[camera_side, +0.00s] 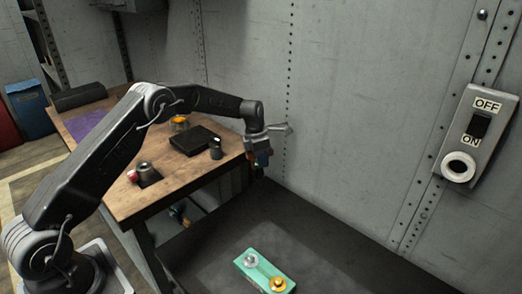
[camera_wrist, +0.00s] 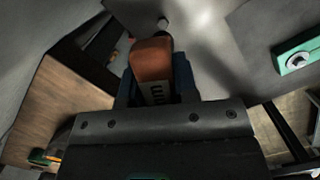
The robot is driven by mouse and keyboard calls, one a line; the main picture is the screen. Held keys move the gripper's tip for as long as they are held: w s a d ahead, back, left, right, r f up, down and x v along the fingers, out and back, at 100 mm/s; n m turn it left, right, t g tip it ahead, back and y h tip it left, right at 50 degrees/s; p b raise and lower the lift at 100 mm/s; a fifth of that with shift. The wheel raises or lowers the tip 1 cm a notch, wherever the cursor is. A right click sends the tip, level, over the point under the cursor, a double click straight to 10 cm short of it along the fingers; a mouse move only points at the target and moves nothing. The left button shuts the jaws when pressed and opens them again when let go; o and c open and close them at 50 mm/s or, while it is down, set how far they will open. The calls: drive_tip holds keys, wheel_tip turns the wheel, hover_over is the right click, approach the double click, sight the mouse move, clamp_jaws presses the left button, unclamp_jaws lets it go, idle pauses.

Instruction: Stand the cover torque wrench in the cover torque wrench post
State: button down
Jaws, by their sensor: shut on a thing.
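My gripper (camera_side: 262,160) hangs beyond the right end of the wooden bench, near the grey wall.
A teal block (camera_side: 250,264) with silver and gold knobs lies on the dark lower surface; it also shows in the wrist view (camera_wrist: 291,62). A black tray (camera_side: 193,140), a black cylinder (camera_side: 215,150) and an orange-topped jar (camera_side: 180,123) stand on the bench (camera_side: 125,202). A switch box (camera_side: 480,125) is on the wall.

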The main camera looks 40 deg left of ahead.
sight(261, 175)
drive_tip(key=shift+f, duration=3.05)
drive_tip(key=shift+f, duration=0.25)
drive_tip(key=shift+f, duration=0.4)
drive_tip(key=shift+f, duration=0.3)
drive_tip(key=shift+f, duration=0.25)
drive_tip(key=c, duration=0.8)
unclamp_jaws()
drive_tip(key=shift+f, duration=0.1)
